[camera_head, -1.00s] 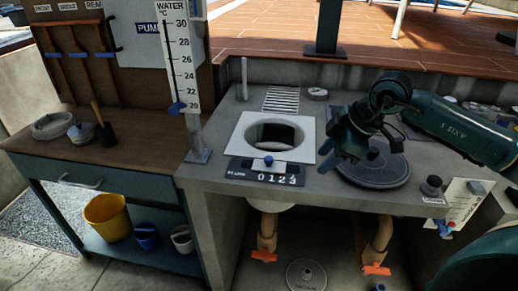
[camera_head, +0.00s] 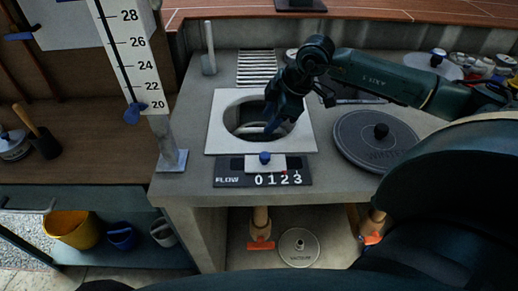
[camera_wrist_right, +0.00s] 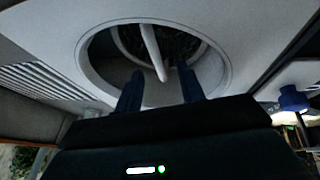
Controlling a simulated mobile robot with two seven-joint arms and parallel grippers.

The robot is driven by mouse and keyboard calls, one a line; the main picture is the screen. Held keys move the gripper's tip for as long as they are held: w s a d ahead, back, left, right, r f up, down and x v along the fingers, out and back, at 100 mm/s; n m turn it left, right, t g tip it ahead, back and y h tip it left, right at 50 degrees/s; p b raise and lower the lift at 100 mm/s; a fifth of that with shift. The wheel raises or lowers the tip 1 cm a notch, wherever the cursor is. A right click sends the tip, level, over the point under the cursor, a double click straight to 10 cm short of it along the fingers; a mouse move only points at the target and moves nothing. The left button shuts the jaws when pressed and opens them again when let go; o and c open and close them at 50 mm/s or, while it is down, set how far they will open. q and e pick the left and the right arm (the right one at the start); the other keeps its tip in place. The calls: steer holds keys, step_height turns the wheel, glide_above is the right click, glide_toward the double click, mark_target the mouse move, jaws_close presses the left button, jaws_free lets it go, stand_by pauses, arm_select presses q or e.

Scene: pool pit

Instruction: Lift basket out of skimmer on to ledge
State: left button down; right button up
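The skimmer (camera_head: 219,104) is a round opening in a white square plate on the grey ledge (camera_head: 330,180). In the right wrist view its rim (camera_wrist_right: 84,62) surrounds a dark basket (camera_wrist_right: 128,38) inside, with a pale bar-like handle (camera_wrist_right: 149,45) across it. In the head view a pale bar (camera_head: 252,129) also shows in the opening. My right gripper (camera_head: 272,122) is over the opening; in the wrist view its two fingers (camera_wrist_right: 160,85) are apart, with the handle's end showing between and beyond them. Contact cannot be told. My left gripper is not in view.
A round dark lid (camera_head: 365,146) with a knob lies on the ledge to the right. A flow scale (camera_head: 232,180) with a blue knob (camera_head: 265,157) is in front of the skimmer. A thermometer post (camera_head: 160,130) stands left, a slotted grate (camera_head: 257,68) behind.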

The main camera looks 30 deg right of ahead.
mark_target(244, 129)
steer(key=x, duration=0.6)
steer(key=shift+w+d+f, duration=0.2)
steer(key=shift+d+f, duration=0.05)
steer(key=shift+f, duration=0.1)
jaws_close()
stand_by(0.3)
